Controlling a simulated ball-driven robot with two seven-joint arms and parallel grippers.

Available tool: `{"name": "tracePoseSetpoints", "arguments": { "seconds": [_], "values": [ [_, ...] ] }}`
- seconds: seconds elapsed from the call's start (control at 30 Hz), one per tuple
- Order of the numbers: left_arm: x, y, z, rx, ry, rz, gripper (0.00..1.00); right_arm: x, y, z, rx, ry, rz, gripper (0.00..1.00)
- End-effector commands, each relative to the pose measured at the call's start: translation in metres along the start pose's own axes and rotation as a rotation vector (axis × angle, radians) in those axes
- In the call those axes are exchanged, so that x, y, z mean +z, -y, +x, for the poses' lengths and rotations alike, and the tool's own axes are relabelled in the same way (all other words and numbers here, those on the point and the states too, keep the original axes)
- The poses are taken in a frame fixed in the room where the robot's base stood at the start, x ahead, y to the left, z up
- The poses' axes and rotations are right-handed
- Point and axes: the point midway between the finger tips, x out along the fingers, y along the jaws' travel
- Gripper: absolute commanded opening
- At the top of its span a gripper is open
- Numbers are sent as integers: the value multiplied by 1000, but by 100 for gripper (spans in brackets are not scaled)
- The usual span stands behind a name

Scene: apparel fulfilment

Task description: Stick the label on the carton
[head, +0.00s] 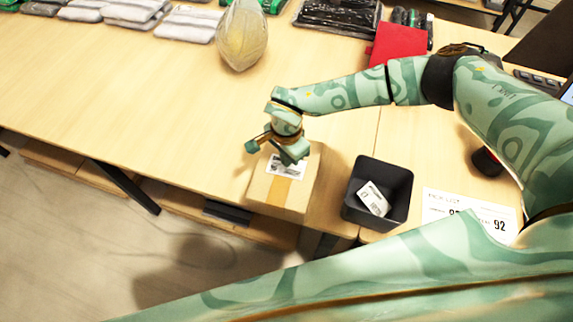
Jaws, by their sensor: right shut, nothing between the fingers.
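The carton (300,190) is a brown box with a tan tape strip, standing at the front edge of the table. A white label with black print (285,168) is on its top face, partly hidden by my gripper. I cannot tell whether the label lies fully flat. My right gripper (280,152) is shut and empty, right above or touching the label and the far part of the carton top. A black bin (399,187) to the right of the carton holds a white printed label or card (374,199). My left gripper is out of view.
A pick list sheet (470,206) lies right of the bin. A red item (397,42), a clear bag with yellowish contents (243,36) and folded garments (188,24) are at the back. The table (130,100) left of the carton is clear.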

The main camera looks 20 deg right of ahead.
Motion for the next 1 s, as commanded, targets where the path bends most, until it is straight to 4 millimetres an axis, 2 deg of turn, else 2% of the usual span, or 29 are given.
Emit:
{"name": "tracePoseSetpoints", "arguments": {
  "seconds": [0.53,1.0],
  "values": [
    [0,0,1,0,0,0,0,0,0,1,0,0,0,0],
    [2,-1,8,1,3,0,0,0,0,13,0,0,0,0]
  ]
}}
